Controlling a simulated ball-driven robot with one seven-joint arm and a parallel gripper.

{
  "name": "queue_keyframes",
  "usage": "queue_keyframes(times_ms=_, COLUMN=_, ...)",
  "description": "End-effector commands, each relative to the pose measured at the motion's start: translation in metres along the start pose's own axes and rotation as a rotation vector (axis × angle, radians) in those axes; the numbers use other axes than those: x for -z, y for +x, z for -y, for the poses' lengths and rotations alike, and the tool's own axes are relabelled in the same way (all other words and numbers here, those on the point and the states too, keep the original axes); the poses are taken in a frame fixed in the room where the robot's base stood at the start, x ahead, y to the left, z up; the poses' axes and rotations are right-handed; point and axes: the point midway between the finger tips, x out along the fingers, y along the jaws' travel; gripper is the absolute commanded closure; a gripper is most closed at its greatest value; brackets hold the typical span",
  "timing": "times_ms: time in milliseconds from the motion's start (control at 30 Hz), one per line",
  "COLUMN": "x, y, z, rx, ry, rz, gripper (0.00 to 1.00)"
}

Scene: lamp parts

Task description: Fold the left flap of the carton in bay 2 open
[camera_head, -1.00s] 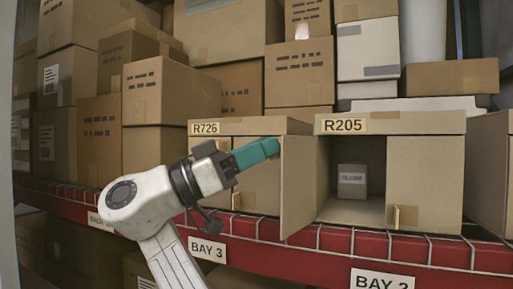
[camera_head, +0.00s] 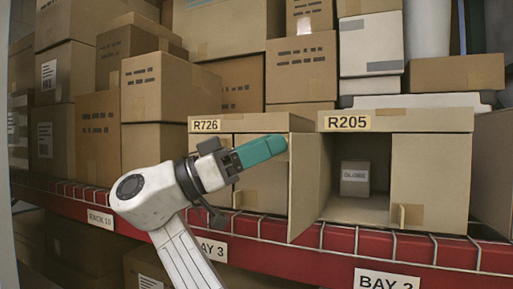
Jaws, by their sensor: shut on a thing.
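The carton labelled R205 (camera_head: 440,122) stands on the shelf above the BAY 2 sign (camera_head: 388,280). Its left flap (camera_head: 308,190) stands swung out toward me at the left side of the opening. Its right flap (camera_head: 432,180) covers the right part of the front and has a small tab (camera_head: 407,215). A small grey box marked GLOBE (camera_head: 355,178) sits inside. My gripper (camera_head: 276,145) has teal fingers and reaches from the left to the upper free edge of the left flap. It is shut on that flap; the exact contact is hard to see.
Carton R726 (camera_head: 225,127) stands directly left, partly behind my gripper. Another carton (camera_head: 492,170) stands close on the right. Stacked boxes (camera_head: 165,100) fill the upper left. A wire rail and red beam (camera_head: 335,240) run along the shelf front.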

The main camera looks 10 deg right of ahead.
Motion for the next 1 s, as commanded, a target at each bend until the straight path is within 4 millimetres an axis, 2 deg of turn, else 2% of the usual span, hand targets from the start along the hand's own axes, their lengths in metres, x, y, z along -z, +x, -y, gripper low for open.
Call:
queue_keyframes(times_ms=33, x=-0.001, y=0.011, z=0.006, rx=0.006, ry=-0.008, rz=0.009, gripper=0.69)
queue_keyframes(times_ms=267, x=-0.001, y=0.008, z=0.006, rx=0.007, ry=-0.009, rz=0.008, gripper=0.69)
queue_keyframes(times_ms=367, x=-0.001, y=-0.001, z=0.006, rx=0.008, ry=-0.01, rz=0.007, gripper=0.69)
queue_keyframes(times_ms=700, x=0.0, y=-0.058, z=0.002, rx=0.005, ry=-0.005, rz=0.002, gripper=0.69)
queue_keyframes(times_ms=1000, x=0.001, y=-0.078, z=-0.001, rx=0.002, ry=0.001, rz=0.0, gripper=0.69)
